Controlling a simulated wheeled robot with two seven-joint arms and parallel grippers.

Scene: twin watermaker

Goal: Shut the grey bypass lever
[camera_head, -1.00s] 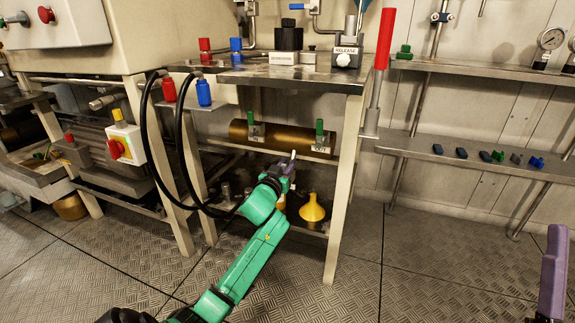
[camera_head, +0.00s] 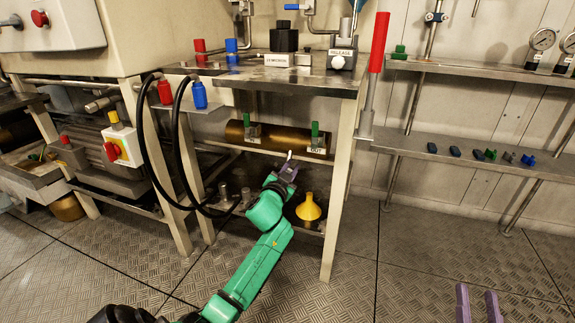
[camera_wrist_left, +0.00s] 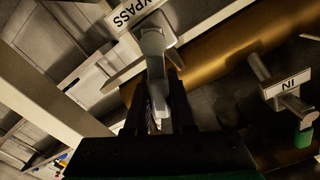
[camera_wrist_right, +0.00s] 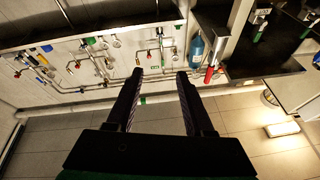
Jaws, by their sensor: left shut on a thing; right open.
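The grey bypass lever (camera_wrist_left: 153,55) hangs below the white BYPASS label (camera_wrist_left: 131,12) in the left wrist view. In the head view only a small pale tip of the lever (camera_head: 290,154) shows above my left gripper (camera_head: 286,172). My left gripper (camera_wrist_left: 157,115) is shut on the lever, with one dark finger on each side of its lower part. My right gripper (camera_head: 478,306) is open and empty, low at the right of the head view. Its fingers (camera_wrist_right: 155,85) are apart in the right wrist view.
A brass cylinder (camera_head: 277,137) with two green levers (camera_head: 253,131) lies just above my left gripper. A yellow funnel (camera_head: 308,208) stands on the lower shelf close by. Black hoses (camera_head: 147,150) hang at the left. The floor (camera_head: 420,265) at the right is clear.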

